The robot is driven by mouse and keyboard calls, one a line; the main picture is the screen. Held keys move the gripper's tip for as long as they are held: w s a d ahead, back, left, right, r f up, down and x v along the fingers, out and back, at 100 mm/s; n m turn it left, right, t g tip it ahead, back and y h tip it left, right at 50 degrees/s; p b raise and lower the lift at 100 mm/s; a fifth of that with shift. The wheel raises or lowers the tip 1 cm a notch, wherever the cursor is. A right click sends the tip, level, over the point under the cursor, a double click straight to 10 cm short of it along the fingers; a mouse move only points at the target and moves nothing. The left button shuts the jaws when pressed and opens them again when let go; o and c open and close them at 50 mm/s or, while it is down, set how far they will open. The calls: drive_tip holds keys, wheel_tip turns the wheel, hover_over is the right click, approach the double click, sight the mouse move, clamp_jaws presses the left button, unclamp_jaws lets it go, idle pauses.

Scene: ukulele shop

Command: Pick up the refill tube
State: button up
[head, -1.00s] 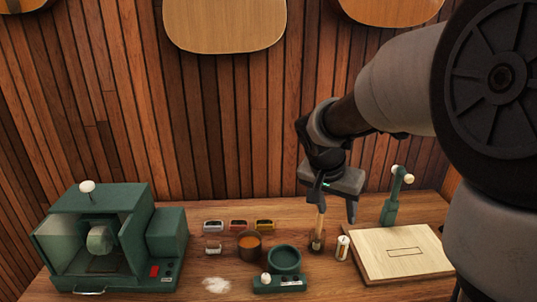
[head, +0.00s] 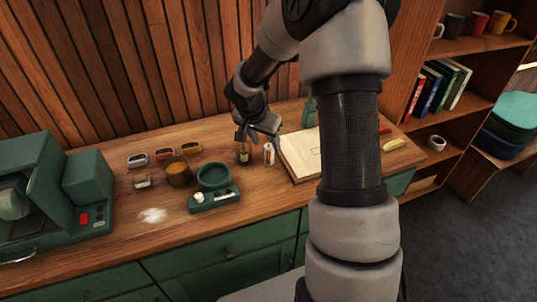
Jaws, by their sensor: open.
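A small upright white tube with an orange-brown mark (head: 268,154) stands on the wooden counter, left of the pale board. It looks like the refill tube, but its label is too small to read. A small dark brown jar-like item (head: 243,153) stands just left of it. My gripper (head: 257,137) is open, fingers pointing down, just above and behind these two items. No object shows held in it. Whether a finger touches the brown item cannot be told.
The pale board (head: 303,153) lies right of the tube, with a green tool (head: 308,112) behind it. A green scale-like device with a round dish (head: 214,178), a copper cup (head: 178,172) and small coloured tins stand left. A green machine (head: 45,195) fills the far left.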

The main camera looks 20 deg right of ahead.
sight(268, 147)
drive_tip(key=shift+p+x, duration=0.45)
drive_tip(key=shift+x, duration=2.3)
drive_tip(key=c, duration=1.2)
